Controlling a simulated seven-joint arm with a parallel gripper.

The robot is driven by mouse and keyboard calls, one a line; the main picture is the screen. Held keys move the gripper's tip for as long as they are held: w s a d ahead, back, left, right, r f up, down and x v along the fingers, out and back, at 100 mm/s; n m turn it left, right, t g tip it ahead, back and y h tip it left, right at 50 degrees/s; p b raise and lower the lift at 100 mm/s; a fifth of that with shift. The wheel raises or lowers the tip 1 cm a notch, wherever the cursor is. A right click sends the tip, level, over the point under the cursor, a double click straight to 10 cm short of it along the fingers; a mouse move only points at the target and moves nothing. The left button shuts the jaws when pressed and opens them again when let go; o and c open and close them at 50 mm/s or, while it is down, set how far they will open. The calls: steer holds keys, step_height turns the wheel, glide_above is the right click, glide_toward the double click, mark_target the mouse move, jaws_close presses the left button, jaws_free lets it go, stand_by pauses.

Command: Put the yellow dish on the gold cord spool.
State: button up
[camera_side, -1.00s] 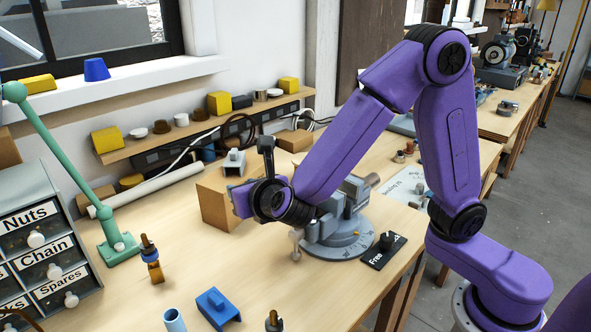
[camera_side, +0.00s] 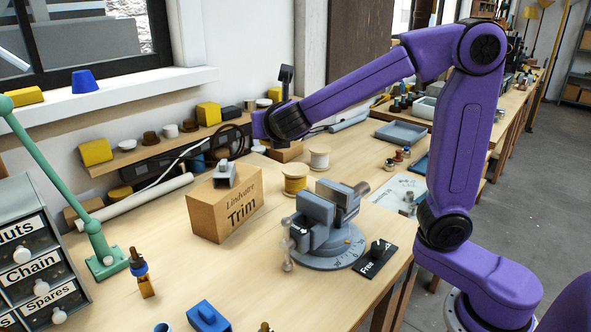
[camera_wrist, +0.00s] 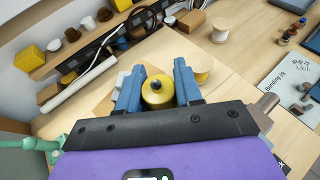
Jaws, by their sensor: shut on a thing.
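My gripper (camera_wrist: 158,68) is shut on the yellow dish (camera_wrist: 157,97), which shows as a round yellow body with a dark knob between the two blue fingers in the wrist view. In the side view my wrist is raised toward the back of the bench, and the fingers and dish are hidden there. The gold cord spool (camera_side: 295,180) stands upright on the bench behind the vise. It also shows in the wrist view (camera_wrist: 201,68), just beyond the right finger and apart from the dish.
A cream spool (camera_side: 319,159) stands close behind the gold one. The Trim carton (camera_side: 224,212) is left of it, with a grey piece (camera_side: 225,174) on top. The vise (camera_side: 330,222) stands in front. A wall shelf (camera_side: 155,153) with small items runs behind.

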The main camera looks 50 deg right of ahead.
steer(key=s+d+m+g+h, duration=0.3)
steer(key=d+m+g+h, duration=0.15)
steer(key=d, duration=1.15)
glide_above(296, 166)
steer(key=shift+t+y, duration=0.25)
steer(key=f, duration=1.4)
steer(key=shift+s+a+f, duration=0.1)
steer(key=shift+s+f, duration=0.15)
steer(key=shift+s, duration=0.1)
steer(key=shift+w+f, duration=0.2)
steer(key=shift+f, duration=1.6)
steer(key=shift+f, duration=0.1)
steer(key=o, duration=1)
steer(key=shift+o, duration=0.2)
